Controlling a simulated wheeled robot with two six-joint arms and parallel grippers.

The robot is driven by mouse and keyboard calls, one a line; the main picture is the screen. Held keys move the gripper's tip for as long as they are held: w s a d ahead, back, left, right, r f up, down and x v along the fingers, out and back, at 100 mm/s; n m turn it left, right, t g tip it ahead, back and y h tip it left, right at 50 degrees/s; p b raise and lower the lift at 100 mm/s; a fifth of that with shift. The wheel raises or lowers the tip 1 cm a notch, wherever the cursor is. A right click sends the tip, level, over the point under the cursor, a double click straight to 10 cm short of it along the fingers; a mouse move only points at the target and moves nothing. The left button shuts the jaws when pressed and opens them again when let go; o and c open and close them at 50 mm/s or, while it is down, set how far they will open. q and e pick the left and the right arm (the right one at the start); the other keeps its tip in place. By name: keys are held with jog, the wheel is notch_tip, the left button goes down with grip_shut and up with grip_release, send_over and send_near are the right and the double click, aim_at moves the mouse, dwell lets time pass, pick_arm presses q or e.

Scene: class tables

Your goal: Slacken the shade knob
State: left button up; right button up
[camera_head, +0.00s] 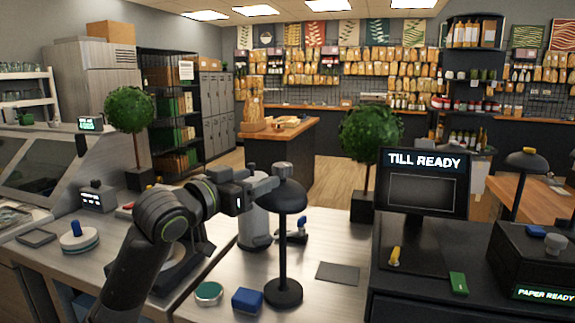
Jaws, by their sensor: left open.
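A black desk lamp with a domed shade (284,198) stands upright on a round base at the front of the metal counter. A small grey shade knob (282,169) sits on top of the shade. My left gripper (274,181) reaches in from the left, level with the top of the shade. It is open, with its fingers close beside the knob's left side. I cannot tell whether they touch the shade or the knob. My right gripper is not in view.
A second dark lamp (526,160) stands at the right. A till screen (424,160) reads "TILL READY". A blue block (247,300), a green-topped round tin (208,292) and a flat grey pad (338,272) lie around the lamp. A grey canister (253,225) stands behind my gripper.

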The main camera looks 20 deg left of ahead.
aim_at(288, 167)
pick_arm(q)
jog(key=p+x, duration=0.1)
jog(key=x, duration=1)
jog(key=shift+w+p, duration=0.1)
jog(key=shift+p, duration=0.25)
jog(key=c, duration=1)
